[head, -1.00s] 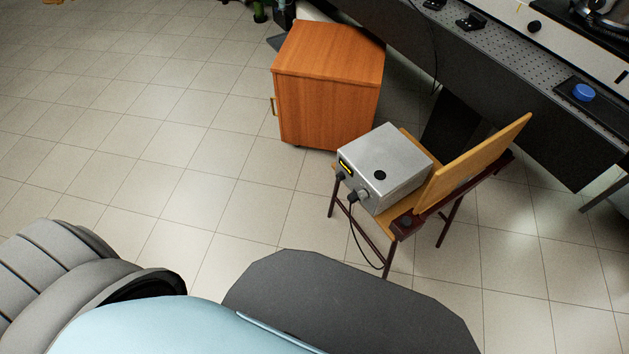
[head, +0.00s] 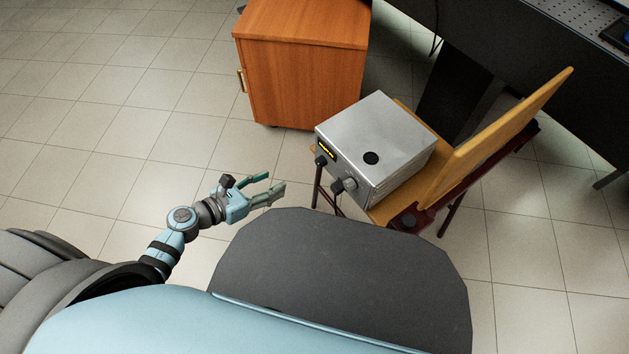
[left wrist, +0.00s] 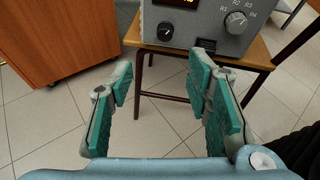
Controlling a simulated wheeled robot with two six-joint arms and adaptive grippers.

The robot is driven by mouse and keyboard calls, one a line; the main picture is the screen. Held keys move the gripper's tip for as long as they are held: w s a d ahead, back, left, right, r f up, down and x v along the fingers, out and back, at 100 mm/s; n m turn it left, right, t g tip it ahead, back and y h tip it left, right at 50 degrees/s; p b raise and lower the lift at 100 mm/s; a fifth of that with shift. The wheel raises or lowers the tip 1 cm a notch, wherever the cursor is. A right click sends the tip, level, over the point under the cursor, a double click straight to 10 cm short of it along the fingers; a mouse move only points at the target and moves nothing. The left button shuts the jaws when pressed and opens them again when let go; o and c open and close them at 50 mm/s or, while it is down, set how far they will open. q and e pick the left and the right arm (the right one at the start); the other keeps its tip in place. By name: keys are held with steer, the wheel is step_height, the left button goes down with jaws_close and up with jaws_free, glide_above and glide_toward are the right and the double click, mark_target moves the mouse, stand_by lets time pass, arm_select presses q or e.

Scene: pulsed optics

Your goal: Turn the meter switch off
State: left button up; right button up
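The meter is a silver-grey box (head: 385,135) on the seat of a wooden chair (head: 505,115). In the left wrist view the meter (left wrist: 205,22) shows a small black knob (left wrist: 165,31) with a white mark at the lower left, and a larger grey knob (left wrist: 236,22) marked R1 to R4 at the right. My left gripper (head: 276,184) is open and empty, to the left of the meter and apart from it. Its teal finger pads also show in the left wrist view (left wrist: 165,105). My right gripper is not in view.
A wooden cabinet (head: 305,70) stands behind and left of the chair. A dark optical bench (head: 545,60) runs along the back right. The tiled floor (head: 130,110) on the left is clear.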

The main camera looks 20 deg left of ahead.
arm_select(q)
steer(key=m, duration=0.3)
steer(key=b, duration=0.4)
glide_toward(317, 164)
steer(key=shift+g, duration=0.3)
steer(key=x, duration=0.7)
steer(key=shift+w+d, duration=0.15)
steer(key=shift+w, duration=0.15)
steer(key=shift+w+d, duration=0.2)
steer(key=shift+w, duration=0.05)
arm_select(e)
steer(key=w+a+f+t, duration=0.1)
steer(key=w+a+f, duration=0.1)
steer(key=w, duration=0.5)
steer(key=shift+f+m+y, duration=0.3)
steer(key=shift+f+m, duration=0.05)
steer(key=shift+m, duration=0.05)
arm_select(q)
steer(key=shift+r, duration=0.1)
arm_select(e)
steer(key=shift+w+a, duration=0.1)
arm_select(q)
jaws_close()
